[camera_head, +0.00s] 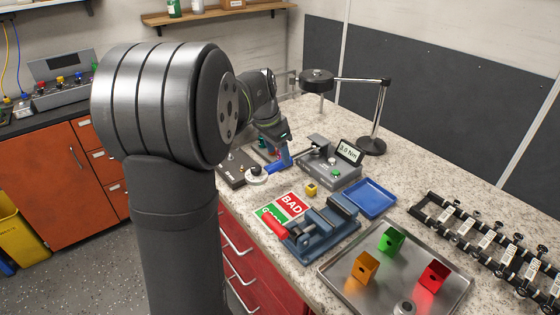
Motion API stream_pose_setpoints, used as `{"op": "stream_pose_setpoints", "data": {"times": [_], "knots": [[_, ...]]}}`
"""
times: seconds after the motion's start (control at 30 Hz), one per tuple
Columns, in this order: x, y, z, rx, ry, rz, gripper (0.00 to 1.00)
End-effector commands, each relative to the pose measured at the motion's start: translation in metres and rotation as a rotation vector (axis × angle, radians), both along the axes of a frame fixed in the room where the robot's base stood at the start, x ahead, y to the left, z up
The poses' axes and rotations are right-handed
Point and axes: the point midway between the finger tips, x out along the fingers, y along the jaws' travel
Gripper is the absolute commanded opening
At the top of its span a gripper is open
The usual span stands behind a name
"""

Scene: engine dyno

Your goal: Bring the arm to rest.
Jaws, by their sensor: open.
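My arm rises in the left half of the view, and its large grey joint hides part of the bench. The forearm reaches back behind it to my gripper (274,138), which points down over the back left of the bench. My gripper is open, but its fingertips are small and partly hidden. Just below it are a blue-handled tool (278,165) and a dark box with a white dial (255,175). I cannot tell whether the gripper touches the tool.
A tester with a display (349,151), a lamp (372,143), a blue tray (371,199) and a blue vise (318,231) stand on the bench. A metal tray (335,282) holds coloured blocks. A BAD/GOOD card (290,203) lies beside the vise. A black rack (500,248) stands right.

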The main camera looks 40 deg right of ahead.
Motion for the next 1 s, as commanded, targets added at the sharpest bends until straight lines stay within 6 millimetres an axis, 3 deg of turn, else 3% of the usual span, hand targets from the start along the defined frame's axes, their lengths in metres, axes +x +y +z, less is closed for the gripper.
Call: {"op": "stream_pose_setpoints", "data": {"times": [0.3, 0.47, 0.77, 1.0], "knots": [[0.000, 0.000, 0.030, -0.001, -0.001, 0.000, 0.55], [0.000, 0.000, 0.035, 0.000, 0.000, 0.000, 0.55], [0.000, 0.000, 0.032, 0.001, 0.001, 0.000, 0.55], [0.000, 0.000, 0.001, 0.003, 0.003, 0.000, 0.55]]}}
